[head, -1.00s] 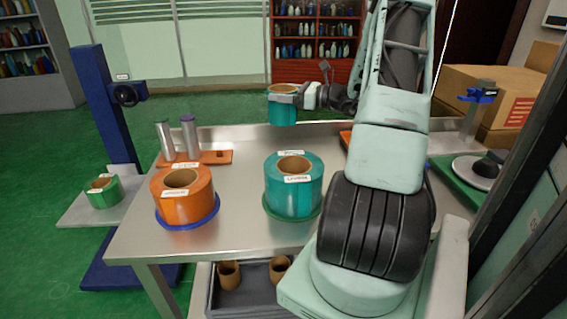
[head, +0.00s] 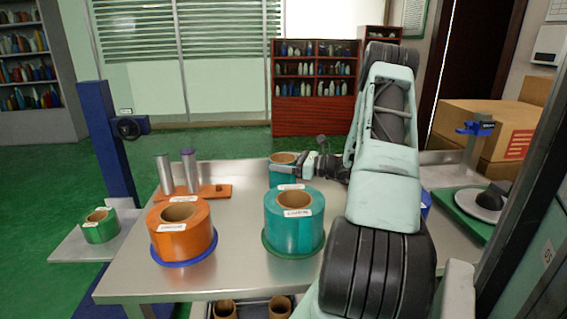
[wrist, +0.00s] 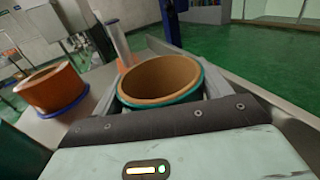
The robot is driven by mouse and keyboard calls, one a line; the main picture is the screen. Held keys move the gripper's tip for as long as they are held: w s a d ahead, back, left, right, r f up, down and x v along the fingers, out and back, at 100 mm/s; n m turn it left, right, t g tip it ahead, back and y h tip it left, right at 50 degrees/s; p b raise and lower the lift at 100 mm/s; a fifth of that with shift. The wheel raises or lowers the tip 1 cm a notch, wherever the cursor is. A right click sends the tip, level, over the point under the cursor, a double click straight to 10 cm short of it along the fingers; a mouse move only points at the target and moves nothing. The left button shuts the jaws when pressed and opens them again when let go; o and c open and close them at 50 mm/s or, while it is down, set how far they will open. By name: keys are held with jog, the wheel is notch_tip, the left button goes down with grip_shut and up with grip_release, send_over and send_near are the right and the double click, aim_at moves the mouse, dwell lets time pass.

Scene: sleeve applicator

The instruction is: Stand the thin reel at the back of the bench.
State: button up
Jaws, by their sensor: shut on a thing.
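The thin reel (head: 281,170), teal with a brown core, is at the back of the bench (head: 240,225), upright. My gripper (head: 297,165) is shut on it from the right. In the wrist view the reel (wrist: 160,78) sits between both fingers with its open core facing up. Its lower part is hidden behind the wide teal reel in the head view, so I cannot tell whether it touches the bench.
A wide teal reel (head: 293,225) on a green disc stands in front. An orange reel (head: 182,232) on a blue disc stands at left. An orange base (head: 206,192) with two upright grey cylinders is at back left. A green reel (head: 100,227) is on a side shelf.

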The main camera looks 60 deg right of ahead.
jog(key=shift+f, duration=0.1)
jog(key=o, duration=1.1)
jog(key=v, duration=0.7)
jog(key=shift+s, duration=0.3)
jog(key=shift+r, duration=0.3)
